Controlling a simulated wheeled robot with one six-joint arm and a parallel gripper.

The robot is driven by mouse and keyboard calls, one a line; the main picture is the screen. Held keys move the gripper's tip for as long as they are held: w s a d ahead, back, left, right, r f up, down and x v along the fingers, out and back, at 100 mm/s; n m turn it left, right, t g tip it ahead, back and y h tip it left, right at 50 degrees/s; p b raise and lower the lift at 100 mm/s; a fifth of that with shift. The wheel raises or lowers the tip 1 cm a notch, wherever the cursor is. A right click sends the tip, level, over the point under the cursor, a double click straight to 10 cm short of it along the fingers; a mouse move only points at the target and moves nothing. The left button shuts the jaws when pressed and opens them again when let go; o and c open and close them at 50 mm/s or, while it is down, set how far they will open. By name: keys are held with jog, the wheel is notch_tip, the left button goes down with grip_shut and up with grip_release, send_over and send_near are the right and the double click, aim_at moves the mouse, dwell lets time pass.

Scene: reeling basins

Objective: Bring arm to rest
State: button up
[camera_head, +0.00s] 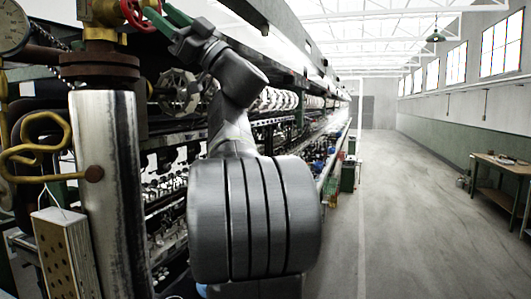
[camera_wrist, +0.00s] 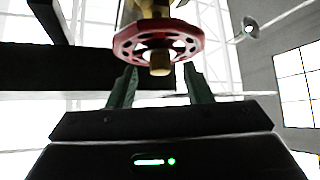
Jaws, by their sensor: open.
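My arm (camera_head: 240,95) reaches up and to the left in the head view. My gripper (camera_head: 165,20) is at its upper end, close to a red handwheel (camera_head: 133,12) on a brass valve. In the wrist view my gripper (camera_wrist: 159,85) has its two green fingers spread apart. The red handwheel (camera_wrist: 135,43) stands just beyond the fingertips, with its brass stem end between and above them. Nothing shows held between the fingers. Whether a finger touches the wheel I cannot tell.
A metal pipe (camera_head: 108,190) with the brass valve body (camera_head: 104,12), a gauge (camera_head: 12,28) and yellow bent handles (camera_head: 45,150) stand at the left. The long reeling machine (camera_head: 285,125) runs behind my arm. The aisle floor (camera_head: 405,220) is clear; a workbench (camera_head: 500,170) stands at the right.

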jog(key=x, duration=0.2)
jog(key=shift+a+r+p, duration=0.2)
jog(key=shift+r+p, duration=0.05)
jog(key=shift+p, duration=0.15)
jog(key=shift+s+d+f+m+t+b, duration=0.2)
jog(key=shift+m+t+b, duration=0.15)
jog(key=shift+m+t, duration=0.35)
jog(key=shift+w+a, duration=0.1)
jog(key=shift+w, duration=0.05)
jog(key=shift+n+g, duration=0.3)
